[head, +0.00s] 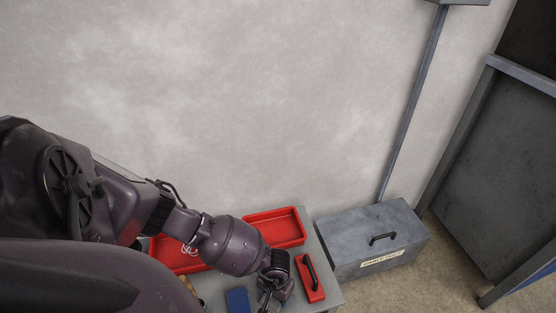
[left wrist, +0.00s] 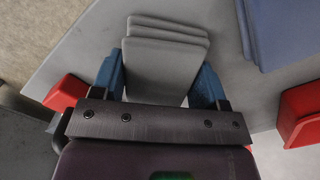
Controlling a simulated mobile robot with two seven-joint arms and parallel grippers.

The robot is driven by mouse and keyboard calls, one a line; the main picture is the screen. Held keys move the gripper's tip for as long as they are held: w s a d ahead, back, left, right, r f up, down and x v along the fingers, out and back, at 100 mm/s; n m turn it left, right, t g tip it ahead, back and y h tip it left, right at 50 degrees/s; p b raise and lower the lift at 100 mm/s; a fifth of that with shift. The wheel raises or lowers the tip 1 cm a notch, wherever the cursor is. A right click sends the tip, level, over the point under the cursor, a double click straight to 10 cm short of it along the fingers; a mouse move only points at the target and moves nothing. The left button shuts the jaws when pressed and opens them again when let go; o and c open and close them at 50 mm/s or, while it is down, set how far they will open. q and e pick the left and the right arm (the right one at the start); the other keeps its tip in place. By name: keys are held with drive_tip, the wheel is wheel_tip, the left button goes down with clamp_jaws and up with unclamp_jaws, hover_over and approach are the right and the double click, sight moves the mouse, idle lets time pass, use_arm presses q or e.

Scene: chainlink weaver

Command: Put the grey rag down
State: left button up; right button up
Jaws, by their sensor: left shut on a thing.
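The grey rag (left wrist: 165,62) is a folded stack with several rounded layers. It sits between the two blue fingertips of my left gripper (left wrist: 158,82), which is shut on it. In the left wrist view the rag is over the light grey table top (left wrist: 92,65); I cannot tell whether it touches it. In the head view my left gripper (head: 272,294) is low over the table's front part, and the rag is not clearly seen there. My right gripper is not in view.
A blue folded cloth (head: 237,300) lies left of the gripper, and a red block with a black handle (head: 310,280) lies close to its right. Red trays stand behind, one empty (head: 276,226), one holding pale links (head: 188,249). A grey metal box (head: 350,254) stands right of the table.

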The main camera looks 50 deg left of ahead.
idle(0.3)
use_arm(q)
drive_tip(key=shift+f, duration=0.2)
drive_tip(key=o, duration=1)
drive_tip(key=shift+r, duration=0.15)
drive_tip(key=r+p, duration=0.1)
drive_tip(key=r, duration=0.3)
drive_tip(key=r+p, duration=0.2)
drive_tip(key=r, duration=0.2)
drive_tip(key=r+p, duration=0.1)
drive_tip(key=r, duration=0.3)
drive_tip(key=shift+w+a+r+p, duration=0.1)
drive_tip(key=shift+w+a+p, duration=0.05)
drive_tip(key=shift+w+p, duration=0.2)
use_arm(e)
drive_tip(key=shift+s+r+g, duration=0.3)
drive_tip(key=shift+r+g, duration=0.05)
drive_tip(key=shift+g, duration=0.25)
